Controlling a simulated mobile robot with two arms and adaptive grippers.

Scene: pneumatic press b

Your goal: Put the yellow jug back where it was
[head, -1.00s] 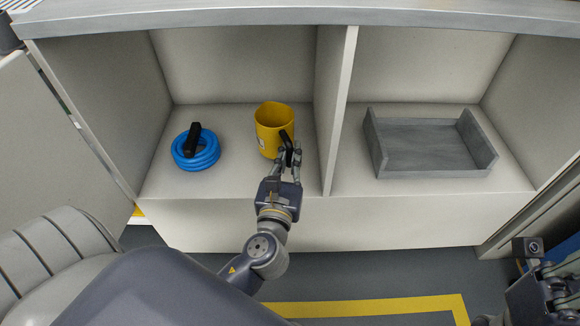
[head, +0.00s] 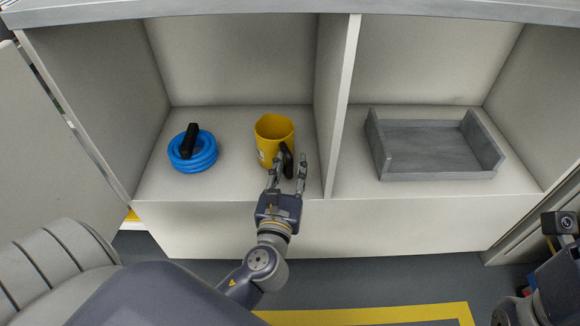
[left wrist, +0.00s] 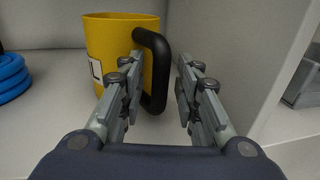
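The yellow jug (head: 273,135) stands upright on the floor of the left shelf compartment, with its black handle (head: 286,160) toward the front right. My left gripper (head: 290,170) is at the handle side of the jug. Its fingers are spread and grip nothing. In the left wrist view the jug (left wrist: 110,50) stands at the upper left, its black handle (left wrist: 157,70) showing beyond the open fingers of my left gripper (left wrist: 158,90). The handle is nearer the left finger. My right gripper (head: 520,305) shows only in part at the lower right edge; its fingers are unclear.
A coiled blue hose (head: 192,158) with a black grip lies left of the jug. An upright divider (head: 338,110) stands close on the right. A grey tray (head: 430,150) sits in the right compartment. Free shelf floor lies between hose and jug.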

